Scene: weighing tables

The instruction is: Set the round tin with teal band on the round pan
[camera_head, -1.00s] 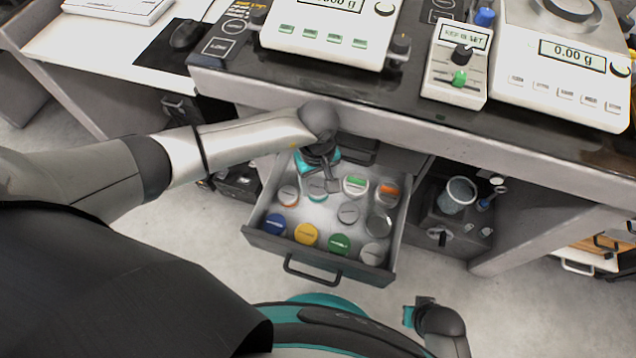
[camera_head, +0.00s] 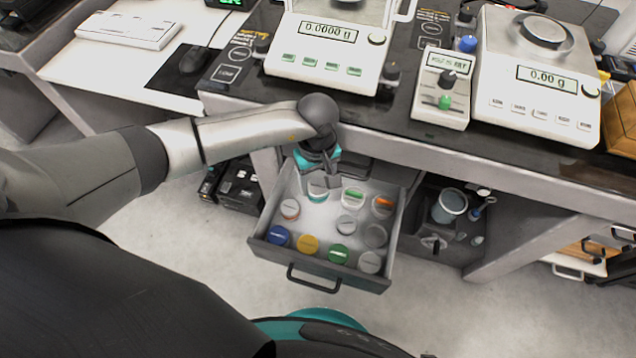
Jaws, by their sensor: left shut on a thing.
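The round tin with teal band (camera_head: 317,190) is at the back of the open drawer (camera_head: 273,252), just below my left gripper (camera_head: 329,180). My left gripper points down, shut on the tin; its fingers partly hide the tin and its grip. I cannot tell whether the tin is clear of the drawer floor. The round pan (camera_head: 546,30) is on top of the right-hand balance (camera_head: 530,90), which reads 0.00 g, and it looks empty. My right gripper is out of view.
Several other round tins stand in the drawer, including a blue one (camera_head: 279,236) and a yellow one (camera_head: 307,244). The table edge (camera_head: 450,160) overhangs the drawer's back. Another balance (camera_head: 325,50) and a small control box (camera_head: 441,90) stand left of the right-hand balance.

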